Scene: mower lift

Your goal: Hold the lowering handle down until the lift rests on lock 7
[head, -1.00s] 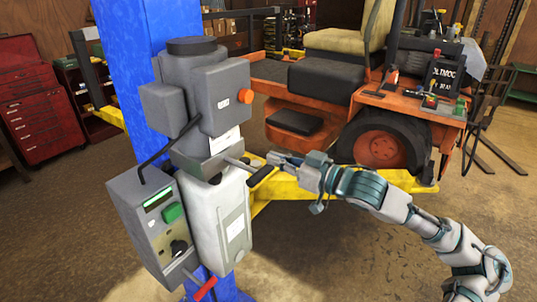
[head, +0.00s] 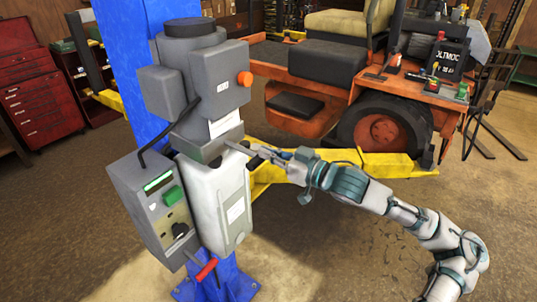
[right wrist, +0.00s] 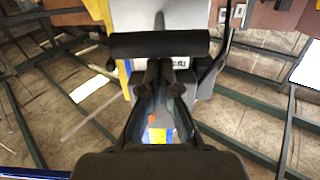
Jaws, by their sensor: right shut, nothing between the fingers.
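The lowering handle (head: 238,148) is a thin lever with a black grip, sticking out from the grey power unit (head: 188,88) on the blue column. My right gripper (head: 256,152) is shut and empty at the handle's outer end, partly covering it in the head view. In the right wrist view the black grip (right wrist: 160,44) lies crosswise at the tips of my shut fingers (right wrist: 165,72); whether they press on it I cannot tell. The yellow lift (head: 345,160) carries the orange mower (head: 340,95). The lock position cannot be read. My left gripper is out of view.
A control box (head: 157,215) with a green display and green button hangs beside the white tank (head: 222,208). A red-gripped lever (head: 206,269) sticks out below. A red tool cabinet (head: 38,95) stands at the left. The floor at front right is clear apart from my arm.

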